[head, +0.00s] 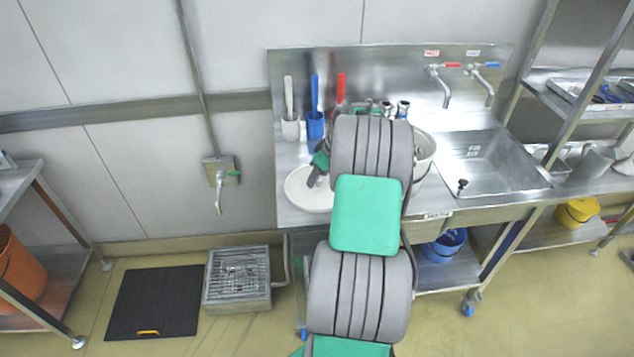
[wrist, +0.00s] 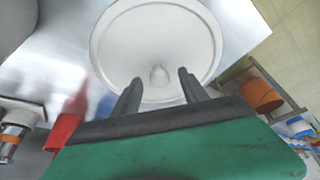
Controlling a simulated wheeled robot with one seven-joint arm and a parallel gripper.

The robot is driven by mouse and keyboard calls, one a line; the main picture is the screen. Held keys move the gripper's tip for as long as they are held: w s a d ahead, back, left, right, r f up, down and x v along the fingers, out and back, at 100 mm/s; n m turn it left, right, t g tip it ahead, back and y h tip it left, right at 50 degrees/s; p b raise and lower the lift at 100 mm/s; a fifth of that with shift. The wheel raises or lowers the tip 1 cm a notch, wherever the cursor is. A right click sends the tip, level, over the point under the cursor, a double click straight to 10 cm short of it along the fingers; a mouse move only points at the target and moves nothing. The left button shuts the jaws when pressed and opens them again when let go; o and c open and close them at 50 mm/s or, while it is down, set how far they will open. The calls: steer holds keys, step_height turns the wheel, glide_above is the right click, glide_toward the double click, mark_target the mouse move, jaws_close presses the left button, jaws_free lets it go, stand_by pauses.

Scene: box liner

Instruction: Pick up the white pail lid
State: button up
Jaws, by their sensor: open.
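The white pail lid (head: 309,189) is a round white disc with a raised rim. It lies flat on the left part of the steel sink counter (head: 291,214). I cannot tell the height gap to the knob. In the head view my gripper (head: 318,180) is partly hidden by my arm.
A white pail (head: 425,160) stands right of my arm, partly hidden by it. White, blue (head: 315,125) and red-handled tools stand along the backsplash behind the lid.

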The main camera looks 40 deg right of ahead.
steer(key=shift+c, duration=0.4)
jaws_close()
